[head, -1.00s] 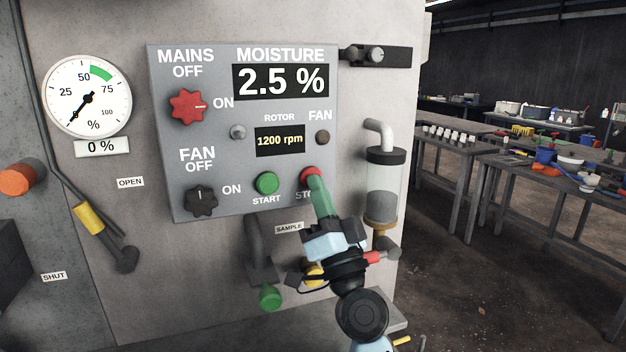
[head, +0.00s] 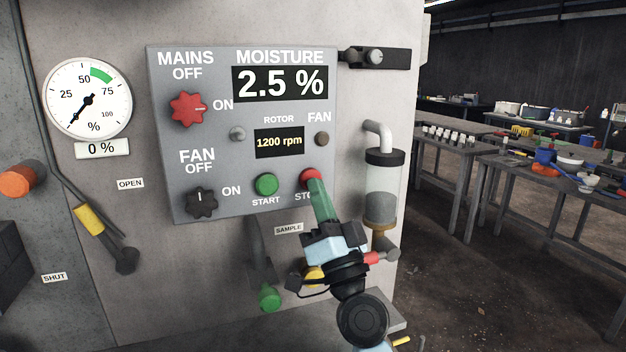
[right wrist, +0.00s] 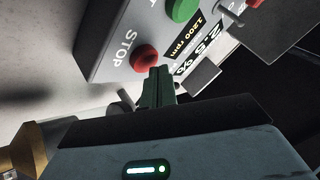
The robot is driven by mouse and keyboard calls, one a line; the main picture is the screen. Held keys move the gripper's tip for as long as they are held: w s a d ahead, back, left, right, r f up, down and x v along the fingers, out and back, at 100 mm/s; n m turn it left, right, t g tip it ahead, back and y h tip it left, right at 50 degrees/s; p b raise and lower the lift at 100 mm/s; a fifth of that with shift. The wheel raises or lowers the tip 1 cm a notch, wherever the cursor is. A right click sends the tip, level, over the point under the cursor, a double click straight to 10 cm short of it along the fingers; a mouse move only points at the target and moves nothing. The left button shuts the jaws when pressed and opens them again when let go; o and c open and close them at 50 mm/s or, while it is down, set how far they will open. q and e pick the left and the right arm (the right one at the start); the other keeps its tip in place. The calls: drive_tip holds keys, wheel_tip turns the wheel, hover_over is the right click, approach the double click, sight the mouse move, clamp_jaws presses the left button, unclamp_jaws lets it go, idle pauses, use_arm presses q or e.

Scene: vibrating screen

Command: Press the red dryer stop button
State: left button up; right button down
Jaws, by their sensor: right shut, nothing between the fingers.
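The red stop button (head: 309,177) is at the lower right of the grey control panel (head: 220,205), above a partly covered STOP label. My right gripper (head: 316,186) is shut and empty, its green fingers pointing up at the button and overlapping its lower right edge in the head view. In the right wrist view the shut fingertips (right wrist: 159,72) are close beside the red stop button (right wrist: 145,58); a small gap seems to show, but I cannot tell whether they touch. The rotor display (head: 280,142) reads 1200 rpm. My left gripper is not in view.
The green start button (head: 266,184) is left of the stop button. A black fan knob (head: 201,202) and red mains knob (head: 187,109) are farther left. A glass sample cylinder (head: 383,190) stands right of the panel, near my right arm. Tables stand at the far right.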

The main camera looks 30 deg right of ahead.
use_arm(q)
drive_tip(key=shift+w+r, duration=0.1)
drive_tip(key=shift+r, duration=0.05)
use_arm(e)
drive_tip(key=shift+s+a, duration=0.1)
drive_tip(key=shift+s, duration=0.3)
